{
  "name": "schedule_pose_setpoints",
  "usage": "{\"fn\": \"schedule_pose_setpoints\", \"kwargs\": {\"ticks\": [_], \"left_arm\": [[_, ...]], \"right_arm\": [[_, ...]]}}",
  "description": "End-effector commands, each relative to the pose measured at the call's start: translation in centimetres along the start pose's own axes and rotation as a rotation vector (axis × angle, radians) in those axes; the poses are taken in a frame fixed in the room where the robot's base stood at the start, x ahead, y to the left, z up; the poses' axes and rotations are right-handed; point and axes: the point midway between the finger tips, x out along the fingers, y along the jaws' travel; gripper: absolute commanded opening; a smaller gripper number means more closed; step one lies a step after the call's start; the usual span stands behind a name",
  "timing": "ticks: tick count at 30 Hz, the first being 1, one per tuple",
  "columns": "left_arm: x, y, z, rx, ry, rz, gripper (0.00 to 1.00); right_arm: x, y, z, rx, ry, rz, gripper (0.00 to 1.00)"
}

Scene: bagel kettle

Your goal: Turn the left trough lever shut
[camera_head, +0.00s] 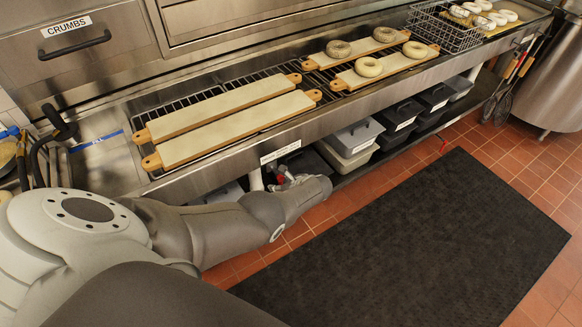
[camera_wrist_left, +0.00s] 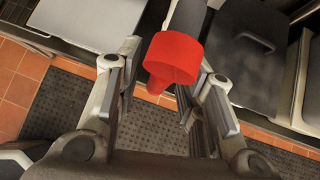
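The left trough lever has a bright red handle (camera_wrist_left: 172,60). In the left wrist view it stands between the fingertips of my left gripper (camera_wrist_left: 166,76). The fingers are apart, with a gap visible on the left of the red handle; the right finger is close to it, and I cannot tell whether it touches. In the head view my left arm reaches in from the left to the front of the trough (camera_head: 225,150). My left gripper (camera_head: 288,180) is partly hidden there behind my wrist, and the lever is mostly hidden too. My right gripper is not in view.
Lidded bins (camera_head: 352,138) stand on the shelf under the trough, close to my gripper. Another red lever (camera_head: 443,144) is farther right. Bagel boards (camera_head: 225,108) lie on the trough's rack. A black mat (camera_head: 420,240) covers the clear floor.

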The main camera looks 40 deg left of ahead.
Motion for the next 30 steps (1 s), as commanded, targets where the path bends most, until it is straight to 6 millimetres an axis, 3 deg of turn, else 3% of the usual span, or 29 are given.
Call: {"fn": "schedule_pose_setpoints", "kwargs": {"ticks": [14,30], "left_arm": [[-2.8,0.2,-0.1,-0.002,0.004,-0.001,0.36],[-10.0,0.1,0.0,0.0,0.002,0.0,0.36]], "right_arm": [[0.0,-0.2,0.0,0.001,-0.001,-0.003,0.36],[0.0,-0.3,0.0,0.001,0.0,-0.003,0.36]]}}
